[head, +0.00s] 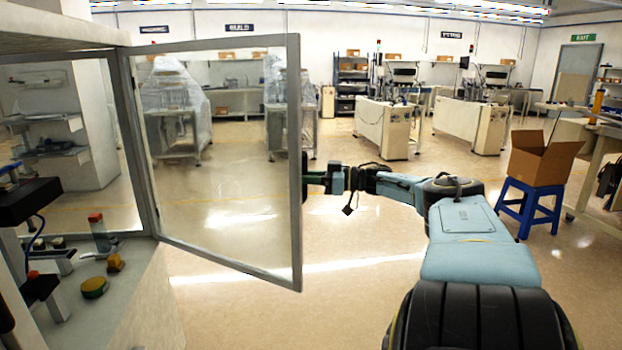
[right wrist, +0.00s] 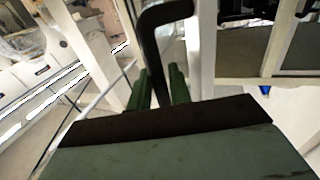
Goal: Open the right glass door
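The right glass door (head: 296,110) has a grey frame and a clear pane. In the head view it stands swung outward from the enclosure, hinged at its left edge. My right gripper (head: 308,177) is at the door's free edge, about mid-height. In the right wrist view my right gripper's green fingers (right wrist: 160,88) stand on both sides of the dark curved door handle (right wrist: 150,40) and appear closed on it. In the head view the handle is largely hidden by the frame and gripper. My left gripper is not in view.
Inside the enclosure, a red-topped part (head: 97,228) and a green-and-yellow round part (head: 94,288) sit on the pale surface. A cardboard box (head: 540,160) rests on a blue stool (head: 528,205) at the right. Open floor lies beyond the door.

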